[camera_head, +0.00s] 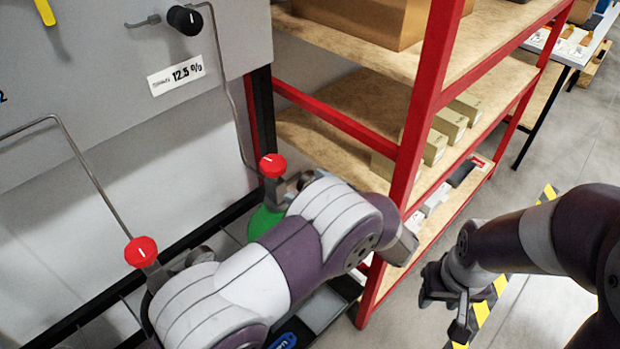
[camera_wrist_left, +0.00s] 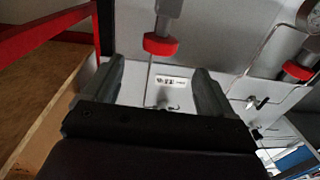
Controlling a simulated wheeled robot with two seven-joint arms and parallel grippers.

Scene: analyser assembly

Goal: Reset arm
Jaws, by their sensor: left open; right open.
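My left arm (camera_head: 290,255) reaches across the middle of the head view, in front of the panel and shelf; I cannot make out its gripper there. In the left wrist view my left gripper (camera_wrist_left: 158,68) is open, with its two dark fingers apart and nothing between them. It points towards the panel, which appears upside down. My right gripper (camera_head: 444,307) is open and empty at the lower right of the head view, above the floor. My right arm (camera_head: 540,235) comes in from the right edge.
A red knob (camera_head: 272,165) above a green bottle (camera_head: 262,222) is close beside my left arm. Another red knob (camera_head: 142,252) is left. The grey panel (camera_head: 120,110) carries pipes. A red-framed shelf (camera_head: 432,95) with boxes stands close on the right.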

